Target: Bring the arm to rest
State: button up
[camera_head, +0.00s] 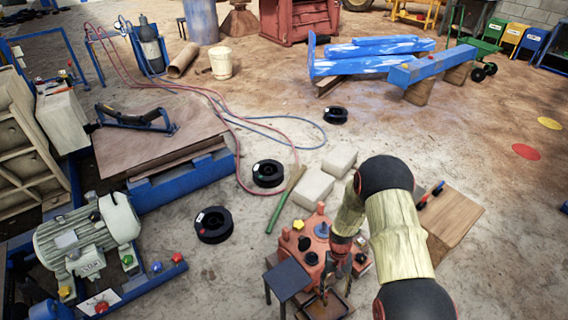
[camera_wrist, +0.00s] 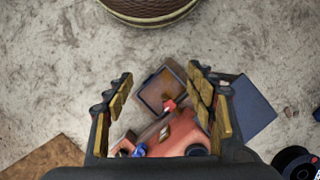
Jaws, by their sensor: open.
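My arm (camera_head: 396,232), wrapped in pale covering with black joints, reaches in from the lower right in the head view. My gripper (camera_head: 325,290) points down over the front of a red machine (camera_head: 302,241) with knobs on top. In the wrist view, my gripper (camera_wrist: 162,95) is open, its two padded fingers well apart with nothing between them. Below and between the fingers show a dark-framed tray (camera_wrist: 160,92) with a small red item and part of the red machine (camera_wrist: 172,135). I cannot tell the exact height of the fingertips above the tray.
A small dark table (camera_head: 287,279) stands left of the red machine. Pale blocks (camera_head: 313,187) and a wooden board (camera_head: 452,214) lie close by. Black spools (camera_head: 213,225) and a green-handled tool (camera_head: 279,212) lie on the floor. A motor (camera_head: 88,236) stands at left.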

jog(key=s+r+n+t+p, duration=0.1)
jog(key=s+r, duration=0.1)
jog(key=r, duration=1.1)
jog(key=s+r+p, duration=0.1)
jog(key=s+r, duration=0.1)
jog(key=r, duration=1.1)
jog(key=s+r+t+p, duration=0.2)
jog(key=s+r+t, duration=0.2)
jog(key=r, duration=1.2)
jog(key=s+r+t+p, duration=0.2)
jog(key=s+r+t, duration=0.2)
jog(key=s+r, duration=0.6)
notch_tip(320, 180, up, 6)
jog(key=shift+r, duration=0.25)
jog(key=shift+s, duration=0.1)
